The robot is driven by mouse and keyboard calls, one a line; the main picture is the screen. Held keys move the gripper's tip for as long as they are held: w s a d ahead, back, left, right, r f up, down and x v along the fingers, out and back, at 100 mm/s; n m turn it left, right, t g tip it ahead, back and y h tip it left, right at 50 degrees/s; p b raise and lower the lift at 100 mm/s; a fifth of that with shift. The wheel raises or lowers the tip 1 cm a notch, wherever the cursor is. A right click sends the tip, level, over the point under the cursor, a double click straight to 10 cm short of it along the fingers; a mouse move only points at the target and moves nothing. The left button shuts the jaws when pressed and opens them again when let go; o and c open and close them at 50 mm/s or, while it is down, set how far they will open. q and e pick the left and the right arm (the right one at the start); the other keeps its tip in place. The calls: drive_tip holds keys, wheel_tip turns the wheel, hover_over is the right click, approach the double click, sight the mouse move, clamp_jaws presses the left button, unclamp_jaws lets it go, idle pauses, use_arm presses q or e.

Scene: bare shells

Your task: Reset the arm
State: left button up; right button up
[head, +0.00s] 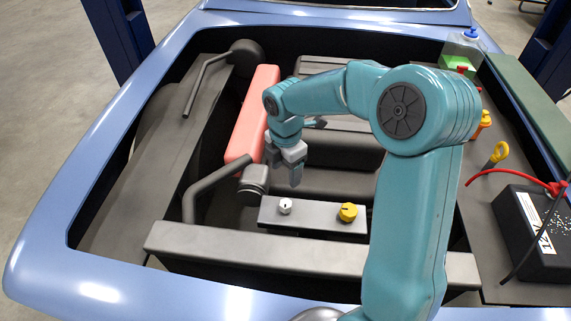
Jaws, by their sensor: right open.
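My right arm is teal and reaches in from the bottom right over the open engine bay of a blue car. Its grey right gripper (286,170) points down, open, with nothing seen between its fingers. It hangs beside the lower end of a long red cover (252,116) and above a grey bracket (314,218) in the picture. Whether it touches anything is hard to tell. My left arm and gripper are not in view.
The bracket carries a white knob (285,206) and a yellow cap (348,212). A black battery (535,232) with red and black cables sits at right, near a yellow ring handle (498,153). A dark pipe (222,172) runs left of the gripper. Blue bodywork (95,110) rims the bay.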

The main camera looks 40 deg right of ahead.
wheel_tip(320, 180, up, 2)
idle(0.8)
